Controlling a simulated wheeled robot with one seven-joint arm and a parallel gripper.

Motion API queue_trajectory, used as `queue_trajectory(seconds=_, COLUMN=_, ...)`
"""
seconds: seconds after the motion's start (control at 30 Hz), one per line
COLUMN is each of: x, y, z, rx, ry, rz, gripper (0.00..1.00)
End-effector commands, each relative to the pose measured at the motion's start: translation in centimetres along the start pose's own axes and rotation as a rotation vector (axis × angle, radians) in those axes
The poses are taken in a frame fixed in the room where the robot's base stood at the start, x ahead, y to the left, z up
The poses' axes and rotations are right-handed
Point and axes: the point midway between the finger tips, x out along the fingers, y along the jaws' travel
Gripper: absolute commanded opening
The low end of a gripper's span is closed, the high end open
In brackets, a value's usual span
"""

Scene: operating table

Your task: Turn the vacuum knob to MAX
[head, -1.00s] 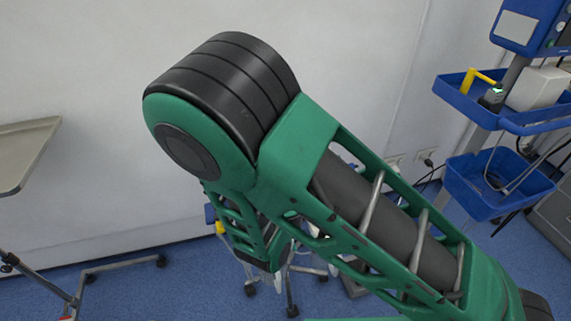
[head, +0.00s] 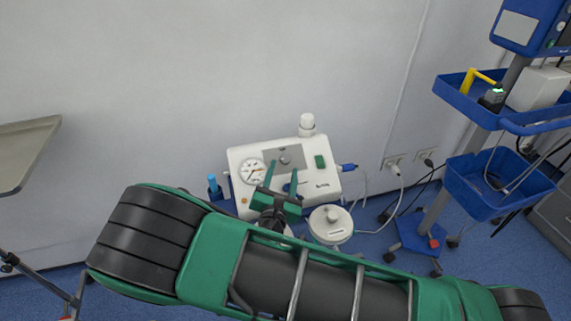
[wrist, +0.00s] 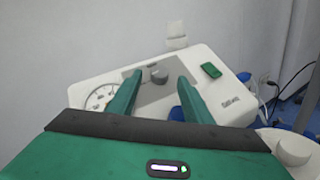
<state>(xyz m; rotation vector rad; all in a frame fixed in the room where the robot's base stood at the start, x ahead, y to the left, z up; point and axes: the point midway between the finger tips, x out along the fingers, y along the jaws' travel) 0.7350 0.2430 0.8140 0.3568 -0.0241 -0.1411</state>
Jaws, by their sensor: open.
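The white suction unit (head: 316,178) stands by the wall, with a round gauge (head: 252,171) on its left and a green switch (head: 320,161) on its right. The grey vacuum knob (head: 284,159) sits on a grey panel between them. In the wrist view the knob (wrist: 159,75) shows between and beyond the two green fingers. My gripper (head: 283,178) is open and empty, its fingertips pointing at the panel. In the wrist view the gripper (wrist: 154,85) has one finger on each side of the knob in the picture. I cannot tell whether the fingertips touch the panel.
A white-lidded jar (head: 331,224) stands at the unit's front right. A blue-basket cart (head: 490,185) with cables is on the right. A tray table (head: 25,150) is at the left edge. The wall (head: 200,70) is close behind the unit.

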Motion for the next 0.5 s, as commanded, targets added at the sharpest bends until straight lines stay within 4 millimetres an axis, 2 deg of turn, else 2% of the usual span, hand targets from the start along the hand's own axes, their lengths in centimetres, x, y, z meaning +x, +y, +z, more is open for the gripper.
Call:
queue_trajectory(seconds=0.03, x=0.9, y=-0.1, z=0.1, rx=0.000, ry=-0.002, rz=-0.002, gripper=0.46)
queue_trajectory(seconds=0.2, x=3.0, y=-0.1, z=0.1, rx=0.000, ry=-0.002, rz=-0.001, gripper=0.46)
queue_trajectory(seconds=0.5, x=4.1, y=0.0, z=0.1, rx=0.000, ry=0.000, rz=0.000, gripper=0.46)
